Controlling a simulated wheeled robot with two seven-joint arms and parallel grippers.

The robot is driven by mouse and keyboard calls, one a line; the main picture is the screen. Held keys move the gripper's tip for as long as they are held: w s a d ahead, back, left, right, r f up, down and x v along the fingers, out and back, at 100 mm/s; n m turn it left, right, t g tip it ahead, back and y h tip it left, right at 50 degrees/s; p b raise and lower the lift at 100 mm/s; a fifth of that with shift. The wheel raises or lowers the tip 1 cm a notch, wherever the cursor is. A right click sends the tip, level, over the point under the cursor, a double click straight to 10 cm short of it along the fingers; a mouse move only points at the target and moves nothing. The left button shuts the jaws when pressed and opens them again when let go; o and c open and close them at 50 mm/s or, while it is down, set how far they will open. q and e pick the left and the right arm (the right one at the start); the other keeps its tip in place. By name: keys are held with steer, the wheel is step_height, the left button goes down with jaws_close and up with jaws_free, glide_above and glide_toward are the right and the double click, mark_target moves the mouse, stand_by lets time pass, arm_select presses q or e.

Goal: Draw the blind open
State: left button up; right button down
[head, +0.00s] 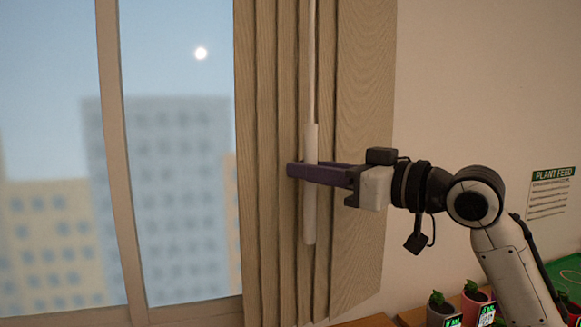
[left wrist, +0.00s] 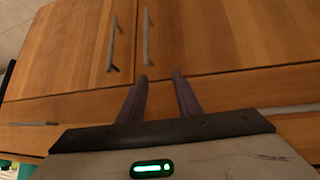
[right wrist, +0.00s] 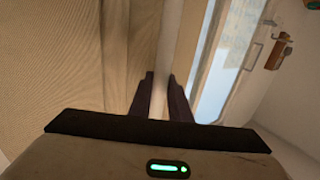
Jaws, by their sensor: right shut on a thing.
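The blind (head: 270,130) is made of tall beige vertical slats, bunched at the right side of the window in the head view. A pale wand (head: 310,222) hangs upright in front of the slats on a thin rod. My right gripper (head: 308,172) is shut on the wand, with its purple fingers on either side of it. The right wrist view shows the wand (right wrist: 160,95) between the fingers, with the slats (right wrist: 50,70) to the left. My left gripper (left wrist: 162,78) shows only in the left wrist view, its fingers apart and empty before wooden cabinet fronts.
The window (head: 180,150) left of the blind shows blurred buildings and sky. A plant feed sheet (head: 551,192) is on the wall at right. Small potted plants (head: 440,308) stand below my right arm. Cabinet doors (left wrist: 220,35) with metal handles face my left wrist.

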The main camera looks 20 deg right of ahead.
steer(key=d, duration=0.4)
steer(key=shift+s+d, duration=0.1)
steer(key=shift+d, duration=0.3)
steer(key=c, duration=1.6)
jaws_free()
steer(key=shift+c, duration=0.2)
steer(key=b+v, duration=0.3)
steer(key=v, duration=0.7)
steer(key=shift+s+b, duration=0.15)
steer(key=shift+b, duration=0.25)
